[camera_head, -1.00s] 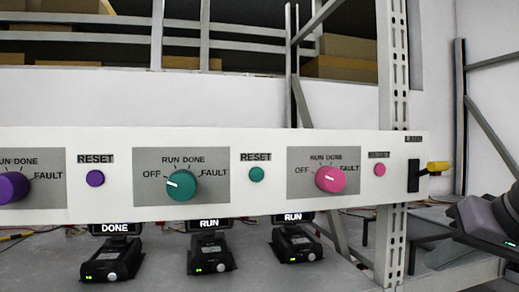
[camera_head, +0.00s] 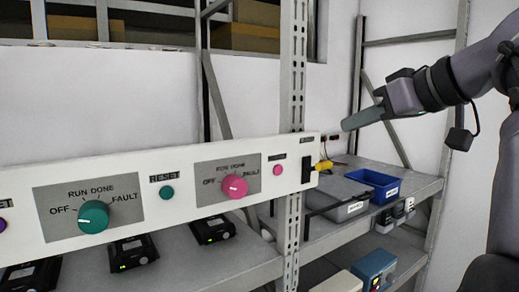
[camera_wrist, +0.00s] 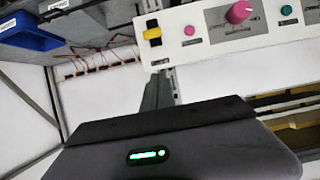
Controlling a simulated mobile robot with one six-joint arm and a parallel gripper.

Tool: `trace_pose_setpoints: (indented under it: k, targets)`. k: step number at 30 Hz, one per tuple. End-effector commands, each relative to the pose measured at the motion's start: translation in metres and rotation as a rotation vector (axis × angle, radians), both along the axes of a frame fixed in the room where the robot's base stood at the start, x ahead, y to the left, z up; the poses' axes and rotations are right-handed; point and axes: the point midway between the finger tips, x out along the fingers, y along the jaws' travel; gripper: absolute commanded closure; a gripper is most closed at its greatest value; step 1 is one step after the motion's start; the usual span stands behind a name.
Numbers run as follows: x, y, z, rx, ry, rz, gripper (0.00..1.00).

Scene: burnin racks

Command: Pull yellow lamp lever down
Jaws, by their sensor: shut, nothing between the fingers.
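The yellow lamp lever (camera_head: 324,165) sticks out to the right from a black slot plate (camera_head: 307,172) at the right end of the white control panel (camera_head: 170,215). In the wrist view the yellow lever (camera_wrist: 152,34) shows at the panel's end, beyond my fingers. My gripper (camera_head: 347,124) is shut and empty. It is up and to the right of the lever in the head view, apart from it. In the wrist view the shut fingers (camera_wrist: 158,92) point toward the panel's lever end, with a gap in the picture.
The panel carries a pink knob (camera_head: 235,186), a teal knob (camera_head: 93,215) and small reset buttons. A perforated upright (camera_head: 291,90) stands behind it. A grey bin (camera_head: 340,200) and a blue bin (camera_head: 372,184) sit on the shelf to the right. Black devices (camera_head: 134,252) lie below.

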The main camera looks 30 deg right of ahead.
Motion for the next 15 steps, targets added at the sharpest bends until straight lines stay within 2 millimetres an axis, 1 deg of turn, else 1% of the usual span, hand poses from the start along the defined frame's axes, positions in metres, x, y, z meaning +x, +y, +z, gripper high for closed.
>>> trace_pose_setpoints:
  k: [3, 9, 12, 15]
  targets:
    - [0.024, 0.003, -0.010, 0.002, 0.001, 0.006, 1.00]
    - [0.063, 0.006, -0.028, 0.002, 0.001, 0.004, 1.00]
    - [0.058, 0.005, -0.047, 0.003, 0.001, -0.003, 1.00]
    - [0.056, 0.005, -0.059, 0.003, 0.001, 0.000, 1.00]
